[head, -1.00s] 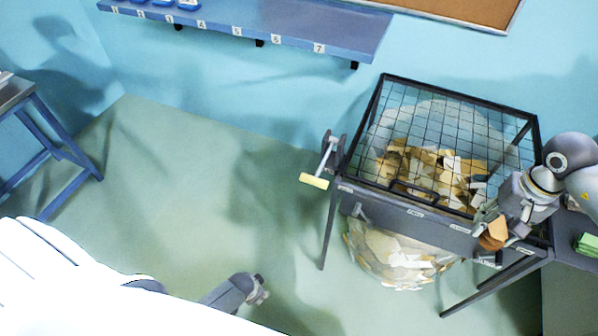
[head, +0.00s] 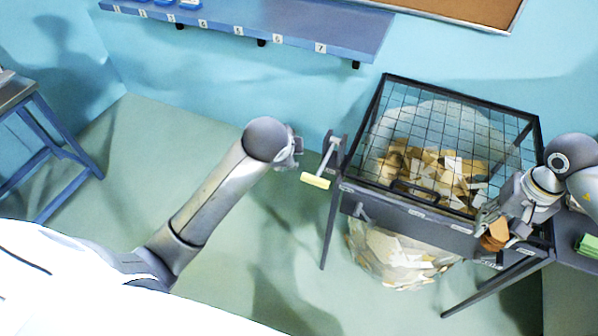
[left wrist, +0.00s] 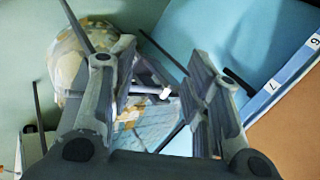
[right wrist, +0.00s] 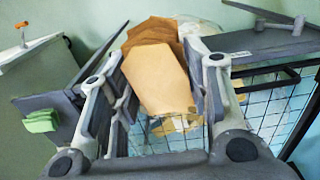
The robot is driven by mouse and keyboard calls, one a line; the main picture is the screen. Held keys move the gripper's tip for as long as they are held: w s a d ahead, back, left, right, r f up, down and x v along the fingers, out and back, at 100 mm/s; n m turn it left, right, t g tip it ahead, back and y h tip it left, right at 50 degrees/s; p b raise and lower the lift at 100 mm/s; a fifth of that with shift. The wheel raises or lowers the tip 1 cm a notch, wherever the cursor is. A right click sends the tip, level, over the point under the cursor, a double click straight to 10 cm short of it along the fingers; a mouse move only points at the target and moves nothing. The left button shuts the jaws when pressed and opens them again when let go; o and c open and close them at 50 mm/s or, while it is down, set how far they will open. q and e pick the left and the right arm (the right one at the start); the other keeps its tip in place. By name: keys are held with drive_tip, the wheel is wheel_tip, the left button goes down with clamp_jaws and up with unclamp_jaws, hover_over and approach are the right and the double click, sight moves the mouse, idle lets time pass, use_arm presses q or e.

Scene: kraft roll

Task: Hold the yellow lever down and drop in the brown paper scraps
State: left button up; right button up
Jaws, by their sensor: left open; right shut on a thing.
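The yellow lever (head: 315,180) sticks out at the left side of the framed bin, on a grey arm. My left gripper (head: 296,150) is open and empty just left of the lever, not touching it. In the left wrist view the left gripper's fingers (left wrist: 150,85) stand apart, with the lever's pale end (left wrist: 165,93) seen between them. My right gripper (head: 494,236) is shut on brown paper scraps (head: 495,234) at the bin's front right corner. The scraps (right wrist: 158,72) fill the space between its fingers in the right wrist view. The bin's mesh lid (head: 450,120) lies closed.
A bulging clear bag (head: 395,255) of paper pieces hangs inside the bin frame. A side table with a green item (head: 587,244) stands at right. A numbered shelf (head: 260,30) is on the wall. A blue-legged table (head: 45,150) stands at left. Floor between is clear.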

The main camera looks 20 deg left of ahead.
sight(311, 179)
use_arm(q)
drive_tip(key=s+d+r+m+h, duration=0.2)
drive_tip(key=s+d+r+m, duration=0.1)
drive_tip(key=s+d+m, duration=0.3)
drive_tip(key=shift+n, duration=0.6)
drive_tip(key=x, duration=0.7)
drive_tip(key=s+x, duration=0.1)
drive_tip(key=x, duration=0.3)
drive_tip(key=shift+d+f, duration=0.15)
drive_tip(key=shift+f, duration=0.25)
drive_tip(key=shift+c, duration=0.2)
